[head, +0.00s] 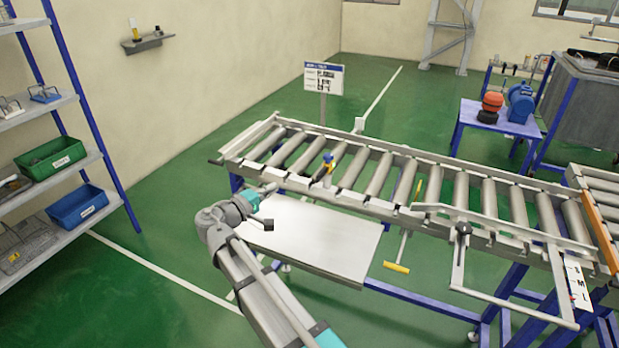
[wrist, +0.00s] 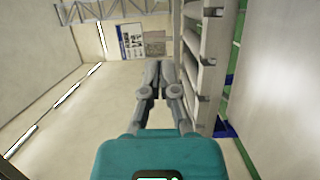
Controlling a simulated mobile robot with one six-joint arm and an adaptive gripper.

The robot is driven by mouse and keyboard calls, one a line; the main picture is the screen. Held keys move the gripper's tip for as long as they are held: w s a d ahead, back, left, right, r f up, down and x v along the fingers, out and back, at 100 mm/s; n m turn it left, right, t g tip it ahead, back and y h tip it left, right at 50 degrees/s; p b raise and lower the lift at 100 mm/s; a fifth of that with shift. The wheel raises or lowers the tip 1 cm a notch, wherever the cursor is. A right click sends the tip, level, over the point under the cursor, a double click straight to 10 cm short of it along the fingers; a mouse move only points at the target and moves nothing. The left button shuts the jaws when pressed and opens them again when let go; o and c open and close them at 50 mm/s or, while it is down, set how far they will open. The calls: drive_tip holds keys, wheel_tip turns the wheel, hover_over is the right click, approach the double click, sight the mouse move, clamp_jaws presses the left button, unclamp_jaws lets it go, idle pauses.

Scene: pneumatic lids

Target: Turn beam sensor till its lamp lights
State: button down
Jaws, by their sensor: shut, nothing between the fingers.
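A small blue and yellow device (head: 327,165), which looks like the beam sensor, stands on the near rail of the roller conveyor in the head view. It is too small to show its facing or a lit lamp. My gripper (head: 272,187) is left of it, near the conveyor's near side and above the white shelf, clearly apart from the device. In the wrist view my gripper (wrist: 158,88) has its grey fingers together with nothing held. I cannot make out the sensor in the wrist view.
The roller conveyor (head: 378,187) runs left to right, with a small grey post (head: 359,124) at its far rail. A white shelf (head: 318,240) lies below. A yellow-handled lever (head: 396,267) and a black-knobbed arm (head: 463,229) stick out nearer me.

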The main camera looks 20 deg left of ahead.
sight(325, 171)
drive_tip(key=w+d, duration=0.8)
drive_tip(key=shift+w, duration=0.3)
idle(0.5)
drive_tip(key=shift+f, duration=0.1)
drive_tip(key=shift+s+d, duration=0.1)
drive_tip(key=shift+d, duration=0.4)
drive_tip(key=shift+a, duration=0.15)
